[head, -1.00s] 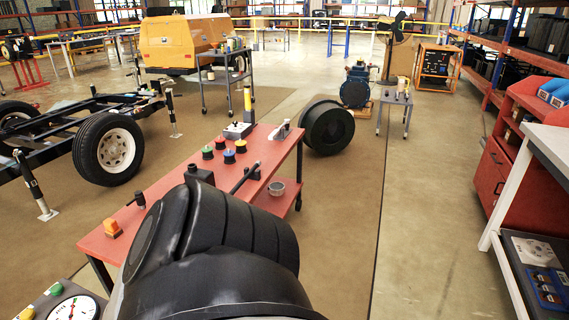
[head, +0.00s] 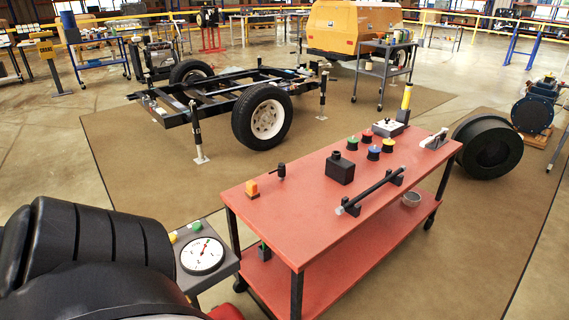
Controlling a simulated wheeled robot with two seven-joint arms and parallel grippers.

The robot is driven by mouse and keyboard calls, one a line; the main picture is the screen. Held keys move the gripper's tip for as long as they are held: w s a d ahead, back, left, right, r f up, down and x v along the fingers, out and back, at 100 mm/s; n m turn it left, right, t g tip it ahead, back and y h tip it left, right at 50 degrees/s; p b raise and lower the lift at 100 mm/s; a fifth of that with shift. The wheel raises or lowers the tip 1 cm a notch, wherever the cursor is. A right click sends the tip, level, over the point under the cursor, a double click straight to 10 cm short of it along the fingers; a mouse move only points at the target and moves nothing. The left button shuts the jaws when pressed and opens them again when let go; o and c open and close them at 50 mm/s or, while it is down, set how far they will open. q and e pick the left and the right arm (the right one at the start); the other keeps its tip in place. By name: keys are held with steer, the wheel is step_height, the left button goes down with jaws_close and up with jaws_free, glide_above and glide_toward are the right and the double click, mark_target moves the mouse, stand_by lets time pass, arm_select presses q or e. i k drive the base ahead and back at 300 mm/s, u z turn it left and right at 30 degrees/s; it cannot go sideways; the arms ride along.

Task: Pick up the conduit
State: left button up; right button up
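A dark, straight rod with a grey end, which looks like the conduit (head: 371,191), lies on two small black supports on the top of the red table (head: 297,221). It runs slantwise near the table's right long edge. No gripper is near it. A large black part of my own arm fills the lower left corner. Neither of my grippers shows.
A gauge stand (head: 202,256) is left of the table. A black drum (head: 487,147) stands beyond it. A wheeled trailer frame (head: 229,95) is behind.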

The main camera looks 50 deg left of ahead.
mark_target(340, 210)
steer(key=u, duration=0.3)
steer(key=i, duration=3.95)
steer(key=z, duration=4.75)
